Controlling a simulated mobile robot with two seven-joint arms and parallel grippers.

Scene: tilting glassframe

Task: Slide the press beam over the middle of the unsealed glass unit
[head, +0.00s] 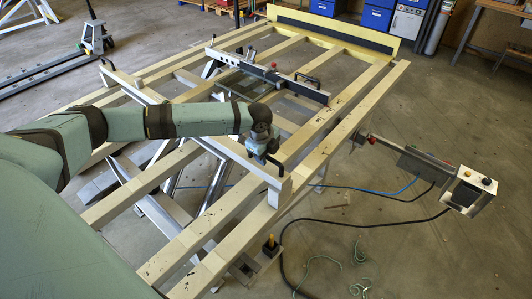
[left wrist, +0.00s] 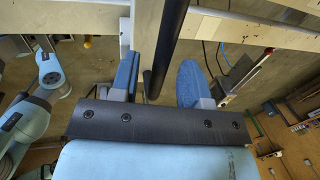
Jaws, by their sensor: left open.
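A pale beam with a black handle at each end, which looks like the press beam (head: 150,93), lies across the wooden frame (head: 232,240). My left gripper (head: 262,148) is at its near-end handle (head: 275,165). In the left wrist view my left gripper (left wrist: 157,80) is open, with the black handle bar (left wrist: 165,55) between its blue fingers. No firm grip shows. A glassy pane (head: 246,86), probably the glass unit, lies on the slats farther back, partly under a dark crossbar (head: 285,82). My left arm hides part of the pale beam. My right gripper is not in view.
The dark crossbar carries clamps and a red knob. A control box (head: 470,190) on an arm stands out to the right, with cables (head: 370,222) on the floor. A yellow-edged stop (head: 335,32) closes the far end. Bare slats lie between the two bars.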

